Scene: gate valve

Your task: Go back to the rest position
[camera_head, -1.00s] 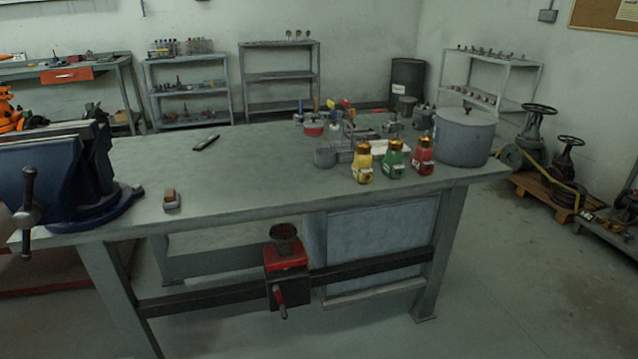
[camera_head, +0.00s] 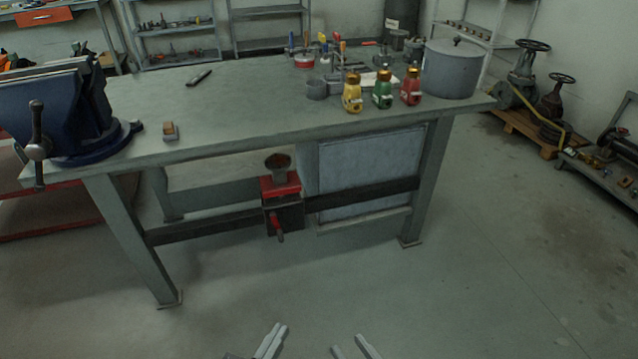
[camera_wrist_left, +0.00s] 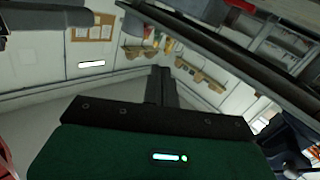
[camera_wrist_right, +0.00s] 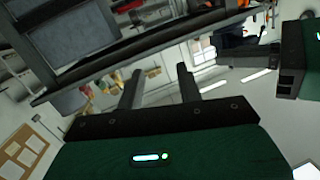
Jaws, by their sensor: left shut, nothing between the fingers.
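My left gripper (camera_head: 274,334) shows at the bottom of the head view, low in front of the workbench and over open floor. Its two fingers lie together; the left wrist view shows the shut fingers (camera_wrist_left: 160,82) with nothing between them. My right gripper (camera_head: 350,343) is to the right of it, also low at the bottom edge. Its fingers stand apart, and the right wrist view shows the open fingers (camera_wrist_right: 158,88) with an empty gap. Neither gripper touches anything that I can see.
The workbench (camera_head: 225,110) stands ahead, with a blue vise (camera_head: 55,110), a grey pot (camera_head: 452,70) and yellow, green and red bottles on top. A red-and-black clamp-like unit (camera_head: 282,200) sits on its front rail. Valves stand on a pallet (camera_head: 520,130) at right. Floor in front is clear.

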